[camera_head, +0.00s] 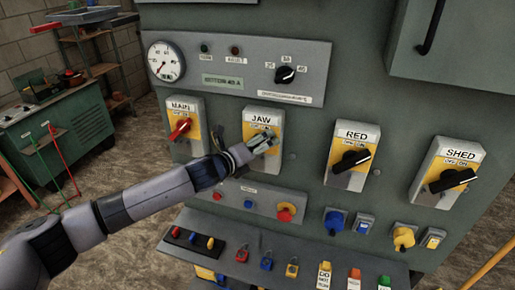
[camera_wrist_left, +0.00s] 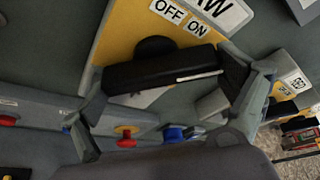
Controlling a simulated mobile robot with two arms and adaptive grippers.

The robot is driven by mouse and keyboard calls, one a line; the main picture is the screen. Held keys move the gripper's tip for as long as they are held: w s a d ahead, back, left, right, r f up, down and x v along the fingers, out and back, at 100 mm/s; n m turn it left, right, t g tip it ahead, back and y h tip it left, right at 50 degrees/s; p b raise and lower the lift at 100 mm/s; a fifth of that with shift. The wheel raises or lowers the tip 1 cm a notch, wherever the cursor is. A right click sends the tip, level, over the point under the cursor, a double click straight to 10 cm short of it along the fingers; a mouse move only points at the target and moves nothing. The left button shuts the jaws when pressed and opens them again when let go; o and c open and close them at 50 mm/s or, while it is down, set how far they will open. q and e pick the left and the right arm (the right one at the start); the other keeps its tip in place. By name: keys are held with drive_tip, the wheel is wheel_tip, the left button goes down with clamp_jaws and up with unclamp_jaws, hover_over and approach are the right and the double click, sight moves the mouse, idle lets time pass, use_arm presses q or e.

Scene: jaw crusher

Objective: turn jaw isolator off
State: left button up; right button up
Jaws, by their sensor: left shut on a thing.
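The jaw isolator is a grey and yellow plate labelled JAW (camera_head: 262,119) on the green cabinet front, between the MAIN and RED plates. My left gripper (camera_head: 261,143) reaches it from the lower left and covers most of its switch. In the left wrist view the black rotary handle (camera_wrist_left: 160,69) lies between my two fingers, which are shut on it. A white mark shows toward its right end. The OFF and ON labels (camera_wrist_left: 182,20) are above the handle. My right gripper is not in view.
The MAIN isolator (camera_head: 181,128) with a red handle is to the left. The RED (camera_head: 351,160) and SHED (camera_head: 453,178) isolators have black handles to the right. A red stop button (camera_head: 286,211) is below. Padlocks and tags line the lower ledge (camera_head: 225,252). A green workbench (camera_head: 60,135) stands at left.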

use_arm(q)
drive_tip(key=shift+f, duration=0.1)
drive_tip(key=n+h+b, duration=0.1)
drive_tip(key=n+b, duration=0.1)
drive_tip(key=n, duration=0.1)
drive_tip(key=shift+f+h, duration=0.15)
drive_tip(key=shift+h, duration=0.15)
drive_tip(key=n+t+h+b, duration=0.1)
drive_tip(key=n+b, duration=0.2)
drive_tip(key=n+t+b, duration=0.1)
drive_tip(key=n+b, duration=0.2)
drive_tip(key=n+t+h+b, duration=0.1)
drive_tip(key=n+b, duration=0.2)
drive_tip(key=shift+t, duration=0.3)
drive_tip(key=shift+r+n+t+b, duration=0.15)
drive_tip(key=shift+n+t+b, duration=0.4)
drive_tip(key=shift+n, duration=0.65)
drive_tip(key=shift+r+n+t+b, duration=0.2)
drive_tip(key=shift+n+b, duration=0.5)
drive_tip(key=shift+n, duration=0.5)
drive_tip(key=o, duration=0.8)
drive_tip(key=shift+o, duration=0.2)
